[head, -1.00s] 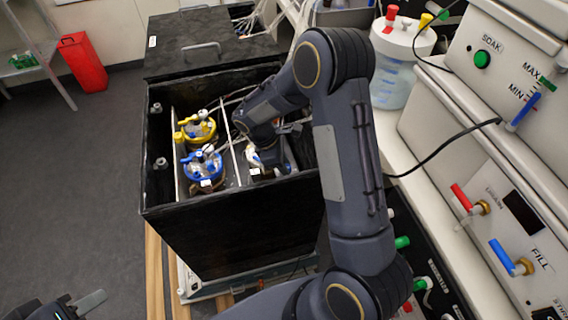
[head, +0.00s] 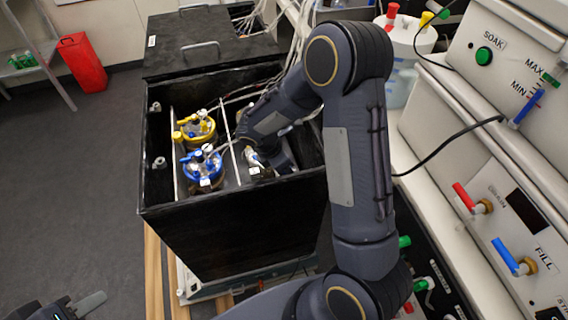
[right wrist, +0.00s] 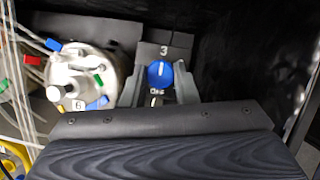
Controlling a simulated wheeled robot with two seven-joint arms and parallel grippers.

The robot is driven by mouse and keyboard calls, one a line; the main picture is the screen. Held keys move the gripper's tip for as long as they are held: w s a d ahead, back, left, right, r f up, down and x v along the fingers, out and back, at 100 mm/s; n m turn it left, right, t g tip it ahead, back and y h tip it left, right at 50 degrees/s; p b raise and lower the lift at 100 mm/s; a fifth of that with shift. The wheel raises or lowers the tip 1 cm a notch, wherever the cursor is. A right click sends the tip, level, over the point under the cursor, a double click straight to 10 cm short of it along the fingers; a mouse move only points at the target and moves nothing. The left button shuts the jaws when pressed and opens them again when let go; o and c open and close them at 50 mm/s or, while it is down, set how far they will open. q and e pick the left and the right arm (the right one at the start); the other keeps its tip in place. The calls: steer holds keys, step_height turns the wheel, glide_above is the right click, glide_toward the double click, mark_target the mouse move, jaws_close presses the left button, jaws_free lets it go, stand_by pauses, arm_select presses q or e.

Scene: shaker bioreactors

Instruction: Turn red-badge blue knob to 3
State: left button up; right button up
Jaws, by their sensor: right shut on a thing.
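The blue knob (right wrist: 159,74) has a white pointer line and sits on a grey mount with the figure 3 above it in the right wrist view. The line points up, roughly toward the 3. My right gripper (right wrist: 159,85) is shut on the knob, one finger at each side. In the head view my right arm reaches into the black box and hides its own gripper and the knob. No red badge can be made out by the knob. My left gripper (head: 62,308) is at the lower left, away from the box, partly cut off; its jaw state is unclear.
A white-topped vessel (right wrist: 82,76) with coloured fittings stands beside the knob. Yellow-topped (head: 195,128) and blue-topped (head: 204,168) vessels stand in the box (head: 225,235). Tubes cross above them. The control panel (head: 505,215) and a jug (head: 402,75) are at right.

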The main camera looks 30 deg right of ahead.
stand_by(0.3)
steer(key=o, duration=1)
steer(key=shift+r, duration=0.1)
steer(key=v, duration=0.7)
steer(key=shift+a+r, duration=0.2)
steer(key=shift+r, duration=0.05)
